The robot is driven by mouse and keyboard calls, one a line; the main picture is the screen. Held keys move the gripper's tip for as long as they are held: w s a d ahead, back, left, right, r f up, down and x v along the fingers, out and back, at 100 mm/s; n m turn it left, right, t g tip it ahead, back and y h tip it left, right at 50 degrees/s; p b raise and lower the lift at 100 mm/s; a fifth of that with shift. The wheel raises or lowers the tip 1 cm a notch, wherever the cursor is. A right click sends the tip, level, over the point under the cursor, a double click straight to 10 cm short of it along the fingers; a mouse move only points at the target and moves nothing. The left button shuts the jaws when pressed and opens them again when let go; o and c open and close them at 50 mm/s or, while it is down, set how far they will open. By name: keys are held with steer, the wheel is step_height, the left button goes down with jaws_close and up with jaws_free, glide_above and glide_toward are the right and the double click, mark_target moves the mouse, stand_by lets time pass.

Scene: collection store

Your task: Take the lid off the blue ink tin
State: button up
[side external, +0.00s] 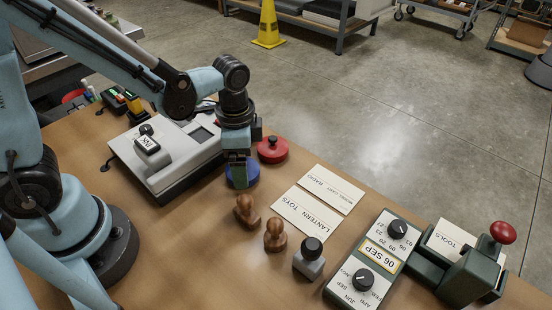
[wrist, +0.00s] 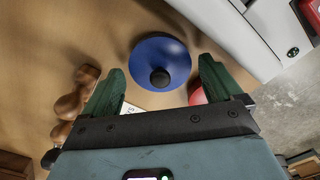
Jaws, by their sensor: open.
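The blue ink tin (side external: 250,178) stands on the table, mostly hidden behind my gripper in the side view. In the wrist view its round blue lid (wrist: 147,50) is on top, with a black knob (wrist: 160,77) at its middle. My gripper (side external: 238,178) points down over the tin. In the wrist view the green fingers of my gripper (wrist: 160,80) are open and spread wide, one on each side of the knob, with nothing held. I cannot tell exactly how high the fingertips are above the lid.
A red ink tin (side external: 272,150) stands close behind on the right. A grey machine (side external: 170,155) sits to the left. Wooden-handled stamps (side external: 275,236), a black-knobbed stamp (side external: 310,262), label cards (side external: 305,215), a date dial box (side external: 372,262) and a green press (side external: 470,275) lie toward the front and right.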

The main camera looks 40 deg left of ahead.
steer(key=c, duration=1.1)
steer(key=shift+r, duration=0.1)
steer(key=shift+c, duration=0.2)
